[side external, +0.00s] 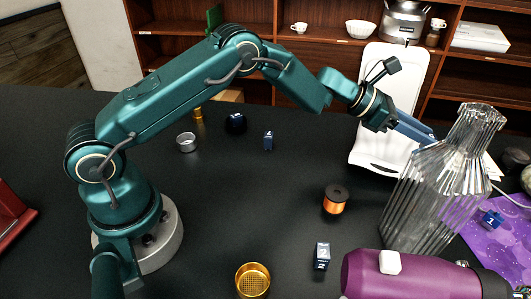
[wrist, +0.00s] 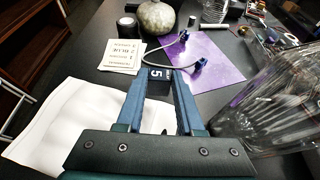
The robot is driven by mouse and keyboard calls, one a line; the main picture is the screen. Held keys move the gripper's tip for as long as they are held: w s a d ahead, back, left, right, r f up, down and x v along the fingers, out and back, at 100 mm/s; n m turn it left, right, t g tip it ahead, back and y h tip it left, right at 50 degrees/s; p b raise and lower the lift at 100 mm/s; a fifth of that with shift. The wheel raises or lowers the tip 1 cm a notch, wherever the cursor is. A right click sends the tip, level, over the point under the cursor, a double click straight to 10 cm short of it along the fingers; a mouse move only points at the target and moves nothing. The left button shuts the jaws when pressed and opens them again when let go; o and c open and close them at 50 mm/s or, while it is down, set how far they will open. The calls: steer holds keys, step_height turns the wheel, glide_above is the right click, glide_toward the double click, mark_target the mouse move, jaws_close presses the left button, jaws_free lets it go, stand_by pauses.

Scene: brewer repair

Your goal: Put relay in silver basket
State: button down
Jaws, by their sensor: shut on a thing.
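My gripper (wrist: 160,98) is shut on a dark blue relay (wrist: 157,73) with a white 5, held between its fingertips in the wrist view. In the side external view my gripper (side external: 414,128) is at the right, by the top of the glass carafe; the held relay cannot be made out there. A small silver basket (side external: 187,142) stands on the black table at centre left, far from my gripper.
The ribbed glass carafe (side external: 439,200) stands close to my gripper. A purple bottle (side external: 425,276) lies in front. A white tray (side external: 380,150) is behind. An orange spool (side external: 336,198) and a gold basket (side external: 253,280) stand nearer the middle. The table's centre is mostly clear.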

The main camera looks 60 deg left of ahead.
steer(key=a+r, duration=0.3)
steer(key=a, duration=0.2)
steer(key=shift+s, duration=0.4)
steer(key=shift+a, duration=0.1)
